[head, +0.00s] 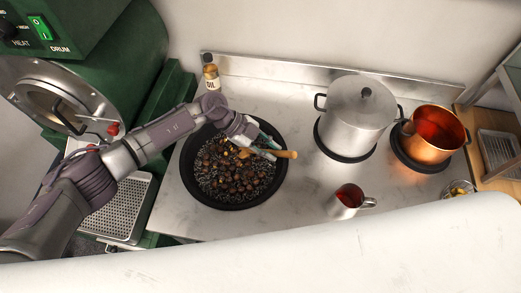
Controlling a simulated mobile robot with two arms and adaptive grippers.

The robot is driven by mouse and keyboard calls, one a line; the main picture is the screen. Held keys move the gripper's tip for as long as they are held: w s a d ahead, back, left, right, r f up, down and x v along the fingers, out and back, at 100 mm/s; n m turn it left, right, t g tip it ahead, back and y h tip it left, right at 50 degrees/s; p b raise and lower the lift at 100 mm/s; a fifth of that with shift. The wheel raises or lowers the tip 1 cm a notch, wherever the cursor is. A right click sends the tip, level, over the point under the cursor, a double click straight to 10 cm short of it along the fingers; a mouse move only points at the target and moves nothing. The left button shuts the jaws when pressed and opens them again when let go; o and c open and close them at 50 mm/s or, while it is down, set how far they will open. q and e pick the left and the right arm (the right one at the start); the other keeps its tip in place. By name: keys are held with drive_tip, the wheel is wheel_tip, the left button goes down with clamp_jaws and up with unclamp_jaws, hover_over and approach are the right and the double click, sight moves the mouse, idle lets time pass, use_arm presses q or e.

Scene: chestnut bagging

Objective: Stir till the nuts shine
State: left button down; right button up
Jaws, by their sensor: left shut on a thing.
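A wide black pan (186,180) stands on the pale counter in the middle of the head view. Brown nuts (238,182) lie in it among small dark grains. My left gripper (262,148) reaches over the upper right part of the pan and is shut on a wooden stirring tool (287,154). The tool's handle sticks out to the right past the gripper. Its lower end is hard to make out among the nuts and gripper. My right gripper does not show.
A lidded steel pot (354,118) and a copper pot (450,149) with red liquid stand at right. A small metal jug (342,205) with red contents stands in front. An oil bottle (211,77) is behind the pan. A green drum machine (110,60) fills the left.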

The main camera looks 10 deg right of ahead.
use_arm(q)
drive_tip(key=shift+d, duration=0.1)
wheel_tip(320, 180, up, 3)
drive_tip(key=p, duration=0.3)
drive_tip(key=shift+r, duration=0.15)
drive_tip(key=shift+r+p, duration=0.8)
drive_tip(key=shift+r, duration=3.6)
